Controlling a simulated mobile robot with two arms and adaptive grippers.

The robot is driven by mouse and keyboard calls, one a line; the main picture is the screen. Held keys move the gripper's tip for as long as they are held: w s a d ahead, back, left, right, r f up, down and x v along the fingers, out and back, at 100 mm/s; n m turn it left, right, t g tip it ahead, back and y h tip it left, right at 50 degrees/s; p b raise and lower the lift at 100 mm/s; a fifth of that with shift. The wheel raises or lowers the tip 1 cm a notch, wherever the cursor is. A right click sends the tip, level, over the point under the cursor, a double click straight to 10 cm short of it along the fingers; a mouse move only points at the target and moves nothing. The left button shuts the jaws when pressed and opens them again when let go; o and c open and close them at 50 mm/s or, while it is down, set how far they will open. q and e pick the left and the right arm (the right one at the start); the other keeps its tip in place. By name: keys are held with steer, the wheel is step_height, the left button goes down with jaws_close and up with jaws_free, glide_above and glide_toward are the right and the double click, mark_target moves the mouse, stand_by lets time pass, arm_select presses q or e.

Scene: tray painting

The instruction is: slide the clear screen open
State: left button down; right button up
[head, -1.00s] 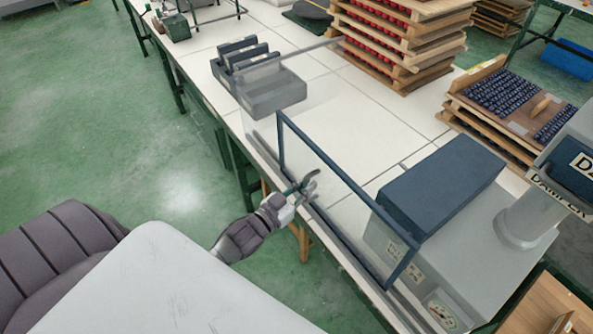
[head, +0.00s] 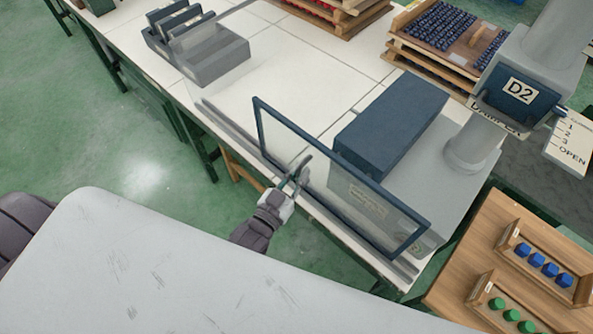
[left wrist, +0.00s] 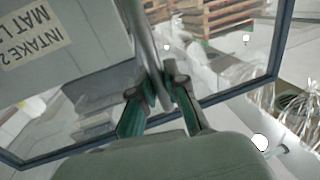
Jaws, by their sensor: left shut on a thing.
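The clear screen (head: 342,160) is a see-through panel in a dark blue frame, standing upright along the near edge of the white bench. My left gripper (head: 298,174) is at the near face of the screen, left of its middle, shut on its handle. In the left wrist view the fingertips (left wrist: 155,90) close around a grey upright bar, the handle (left wrist: 143,45). The dark frame (left wrist: 283,38) of the screen also shows there. The grip's inner contact is partly hidden. My right gripper is not in view.
A dark blue box (head: 392,122) on a grey housing stands behind the screen. A grey rack (head: 215,65) is at the back left. A column with a D2 plate (head: 519,90) rises at right. A wooden table (head: 470,235) holds blue and green pegs. The bench surface (head: 290,85) behind the screen's left is clear.

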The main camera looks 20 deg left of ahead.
arm_select(q)
steer(key=shift+f, duration=0.1)
steer(key=c, duration=1.2)
jaws_free()
steer(key=shift+s+a, duration=0.1)
steer(key=shift+s, duration=0.35)
steer(key=s, duration=0.3)
steer(key=s+a, duration=0.1)
steer(key=s, duration=0.3)
steer(key=s+a, duration=0.1)
steer(key=s, duration=0.3)
steer(key=shift+a, duration=0.1)
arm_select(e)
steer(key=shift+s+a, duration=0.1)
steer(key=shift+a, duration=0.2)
